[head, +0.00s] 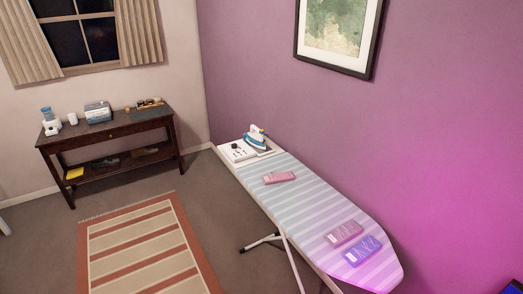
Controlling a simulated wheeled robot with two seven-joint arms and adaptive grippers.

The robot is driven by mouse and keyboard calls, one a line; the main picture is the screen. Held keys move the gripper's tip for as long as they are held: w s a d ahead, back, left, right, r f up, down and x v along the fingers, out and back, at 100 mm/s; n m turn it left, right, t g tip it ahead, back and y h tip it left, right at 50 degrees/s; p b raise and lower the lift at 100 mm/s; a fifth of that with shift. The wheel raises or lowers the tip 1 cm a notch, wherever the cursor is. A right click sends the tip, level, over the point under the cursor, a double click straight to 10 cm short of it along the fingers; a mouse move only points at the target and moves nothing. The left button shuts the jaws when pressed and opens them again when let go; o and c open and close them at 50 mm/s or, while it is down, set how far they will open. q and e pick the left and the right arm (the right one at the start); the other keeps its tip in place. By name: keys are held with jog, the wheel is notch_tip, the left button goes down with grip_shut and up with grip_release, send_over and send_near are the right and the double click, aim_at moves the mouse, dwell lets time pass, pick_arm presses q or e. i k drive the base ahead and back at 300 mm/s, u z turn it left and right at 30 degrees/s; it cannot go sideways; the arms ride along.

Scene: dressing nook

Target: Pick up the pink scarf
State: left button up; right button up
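A striped ironing board (300,208) stands along the purple wall. A small folded pink cloth (279,177) lies flat on it near the iron end. A second folded pinkish cloth (343,233) with pale markings lies nearer its rounded end, with a folded purple cloth (363,251) beside it. Both pinkish cloths could be the pink scarf; I cannot tell which. Pink light tints that end of the board. Neither of my grippers is in view.
A blue and white iron (256,137) stands at the board's far end. A dark console table (110,130) with several small items stands under the window. A striped rug (145,250) lies on the floor left of the board. Carpet between them is clear.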

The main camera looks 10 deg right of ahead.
aim_at(280, 178)
jog(key=i, duration=1.8)
jog(key=z, duration=0.05)
